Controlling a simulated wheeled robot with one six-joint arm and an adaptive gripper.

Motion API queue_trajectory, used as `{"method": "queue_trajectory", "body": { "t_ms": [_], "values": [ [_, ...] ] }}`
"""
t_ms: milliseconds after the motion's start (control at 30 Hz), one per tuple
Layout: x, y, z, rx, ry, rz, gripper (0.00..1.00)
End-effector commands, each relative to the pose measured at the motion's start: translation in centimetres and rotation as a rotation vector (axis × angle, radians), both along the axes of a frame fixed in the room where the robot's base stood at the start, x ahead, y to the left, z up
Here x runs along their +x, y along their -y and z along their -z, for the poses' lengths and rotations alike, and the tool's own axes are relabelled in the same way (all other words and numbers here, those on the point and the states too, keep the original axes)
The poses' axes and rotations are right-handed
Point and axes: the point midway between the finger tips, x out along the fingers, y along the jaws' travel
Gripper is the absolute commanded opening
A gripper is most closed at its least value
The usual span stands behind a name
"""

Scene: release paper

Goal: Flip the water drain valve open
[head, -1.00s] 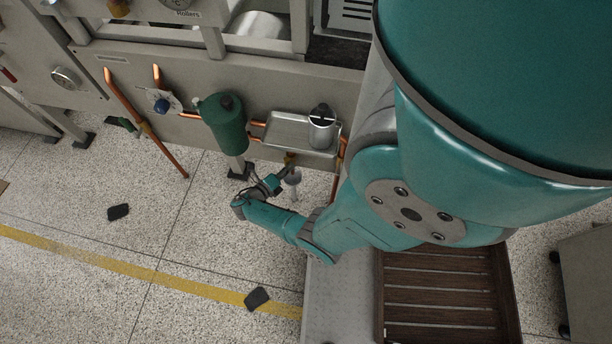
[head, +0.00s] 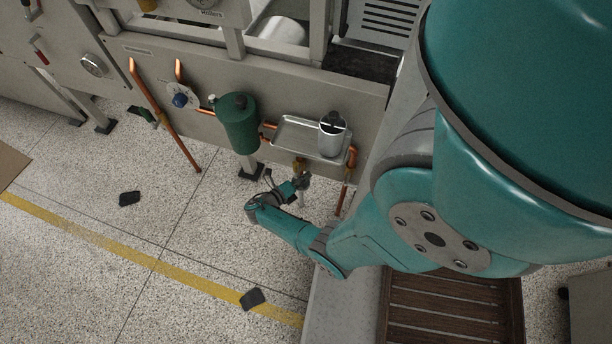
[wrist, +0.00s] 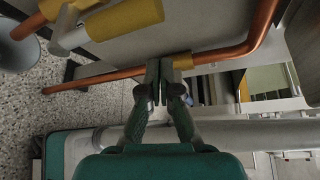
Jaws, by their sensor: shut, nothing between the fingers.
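The drain valve is a brass fitting (head: 298,163) below the metal tray in the head view. In the wrist view its yellow brass body (wrist: 125,18) is at the top, with a pale grey lever-like part (wrist: 72,32) to its left. My gripper (head: 304,182) is just below the brass fitting in the head view. In the wrist view my gripper (wrist: 158,72) is shut and empty, its fingertips close to a copper pipe (wrist: 225,53) with a brass collar (wrist: 182,60). I cannot tell whether the fingertips touch the pipe.
The tray (head: 290,137) holds a metal can (head: 332,135). A green canister (head: 238,125) stands left of it. Copper pipes (head: 160,120) run along the machine's front. A grey round part (wrist: 15,52) is at the wrist view's left edge. The speckled floor (head: 90,240) is mostly clear.

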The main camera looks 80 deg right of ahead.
Motion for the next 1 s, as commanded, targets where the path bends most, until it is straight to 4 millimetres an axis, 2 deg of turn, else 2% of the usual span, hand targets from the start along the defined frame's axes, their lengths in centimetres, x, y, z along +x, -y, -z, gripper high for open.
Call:
{"method": "queue_trajectory", "body": {
  "t_ms": [600, 800, 1000],
  "values": [
    [4.9, -6.8, 0.1, 0.002, -0.003, -0.001, 0.0],
    [5.7, -7.9, 0.1, 0.001, -0.003, 0.003, 0.0],
    [5.7, -8.1, 0.1, 0.002, -0.004, 0.004, 0.0]
  ]
}}
